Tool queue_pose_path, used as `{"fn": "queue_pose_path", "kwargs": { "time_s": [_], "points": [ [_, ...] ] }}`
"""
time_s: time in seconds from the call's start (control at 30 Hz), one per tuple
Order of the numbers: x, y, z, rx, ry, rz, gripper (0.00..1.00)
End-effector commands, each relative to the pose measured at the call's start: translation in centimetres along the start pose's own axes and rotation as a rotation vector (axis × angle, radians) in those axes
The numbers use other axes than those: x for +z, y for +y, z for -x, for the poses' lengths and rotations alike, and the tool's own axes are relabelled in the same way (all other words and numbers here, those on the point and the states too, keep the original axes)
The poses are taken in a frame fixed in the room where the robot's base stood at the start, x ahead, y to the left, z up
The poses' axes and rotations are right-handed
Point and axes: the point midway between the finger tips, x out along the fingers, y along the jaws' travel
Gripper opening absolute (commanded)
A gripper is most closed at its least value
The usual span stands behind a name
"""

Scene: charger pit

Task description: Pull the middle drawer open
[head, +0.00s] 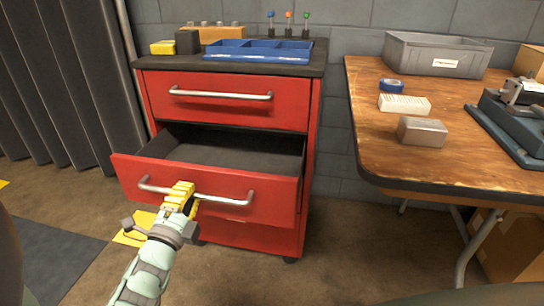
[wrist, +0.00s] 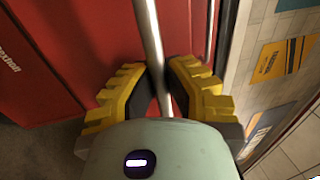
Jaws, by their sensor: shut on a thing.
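A red drawer cabinet (head: 312,120) with a dark top stands against the wall. Its middle drawer (head: 222,190) is pulled well out, and its dark inside looks empty where it shows. The top drawer (head: 235,103) is closed. My gripper (head: 180,192) is shut on the middle drawer's silver bar handle (head: 228,199), left of the handle's middle. In the wrist view the yellow fingers of my gripper (wrist: 162,92) sit on either side of the handle (wrist: 151,40). The lowest drawer is mostly hidden behind the middle one.
A wooden table (head: 450,165) stands to the right, holding a grey bin (head: 437,55), a blue tape roll (head: 391,85) and a metal block (head: 422,131). A blue tray (head: 258,51) lies on the cabinet top. A dark curtain (head: 55,80) hangs at left.

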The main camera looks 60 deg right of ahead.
Motion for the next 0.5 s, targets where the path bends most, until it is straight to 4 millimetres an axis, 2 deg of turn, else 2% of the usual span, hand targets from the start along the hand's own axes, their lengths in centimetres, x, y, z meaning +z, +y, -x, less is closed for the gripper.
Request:
{"fn": "queue_pose_path", "kwargs": {
  "time_s": [0.1, 0.2, 0.3, 0.5],
  "points": [
    [0.1, -0.6, 2.8, 0.003, -0.005, 0.002, 0.00],
    [0.1, -1.0, 4.5, 0.000, -0.004, -0.001, 0.00],
    [0.1, -1.2, 5.9, 0.002, -0.004, 0.000, 0.00],
    [0.1, -1.6, 7.5, -0.002, -0.002, 0.000, 0.00]
  ]
}}
